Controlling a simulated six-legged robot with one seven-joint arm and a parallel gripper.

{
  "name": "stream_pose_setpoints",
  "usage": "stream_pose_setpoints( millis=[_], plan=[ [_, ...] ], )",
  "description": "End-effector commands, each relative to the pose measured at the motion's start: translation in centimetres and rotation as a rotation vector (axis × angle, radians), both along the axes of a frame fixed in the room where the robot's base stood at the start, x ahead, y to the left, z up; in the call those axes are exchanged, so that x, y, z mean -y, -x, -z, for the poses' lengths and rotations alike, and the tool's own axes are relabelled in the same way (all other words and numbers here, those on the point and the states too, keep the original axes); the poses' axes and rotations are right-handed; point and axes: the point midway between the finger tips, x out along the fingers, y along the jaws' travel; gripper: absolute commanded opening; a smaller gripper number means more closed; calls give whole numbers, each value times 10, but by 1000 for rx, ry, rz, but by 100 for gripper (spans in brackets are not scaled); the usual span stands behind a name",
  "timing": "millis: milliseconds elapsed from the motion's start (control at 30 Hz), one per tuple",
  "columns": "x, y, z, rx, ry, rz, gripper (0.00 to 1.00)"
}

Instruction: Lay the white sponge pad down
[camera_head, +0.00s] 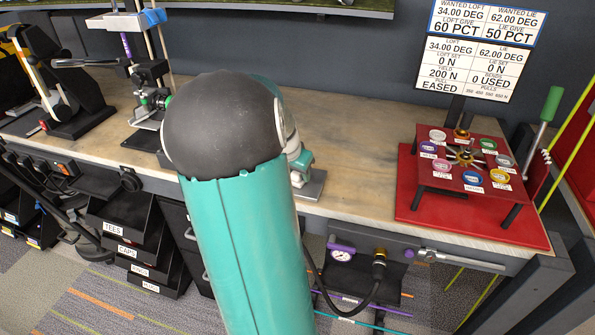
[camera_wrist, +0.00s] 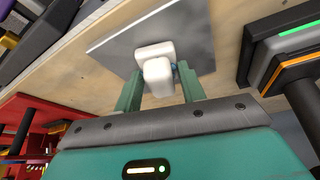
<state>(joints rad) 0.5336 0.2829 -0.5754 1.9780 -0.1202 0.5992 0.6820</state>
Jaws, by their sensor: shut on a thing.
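The white sponge pad (camera_wrist: 156,72) shows in the wrist view as a small white block between the fingers of my gripper (camera_wrist: 160,90). My two green fingers are shut on it, one on each side. A flat grey plate (camera_wrist: 108,41) on the wooden bench lies behind the pad in that view. I cannot tell whether the pad touches the plate. In the head view my teal and black arm hides most of the gripper and the pad. The right end of the grey plate (camera_head: 313,186) shows beside my arm.
The wooden bench (camera_head: 362,140) is bare between the plate and a red stand (camera_head: 470,200) with several labelled round pots. A clamp device (camera_head: 150,95) and a black fixture (camera_head: 70,100) stand at the left. A sign (camera_head: 475,65) stands at the back right.

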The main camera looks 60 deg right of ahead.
Motion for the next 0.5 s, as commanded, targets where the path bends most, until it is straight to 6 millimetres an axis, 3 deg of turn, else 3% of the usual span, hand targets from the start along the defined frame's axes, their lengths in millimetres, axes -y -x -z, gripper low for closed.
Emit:
stream_pose_setpoints(
  millis=[100, 133, 233, 500],
  plan=[
    [0, 0, 2, 0, 0, 0, 22],
    [0, 0, 2, 0, 0, 1, 46],
    [0, 0, 2, 0, 0, 0, 65],
    [0, 0, 2, 0, 0, 0, 65]
  ],
)
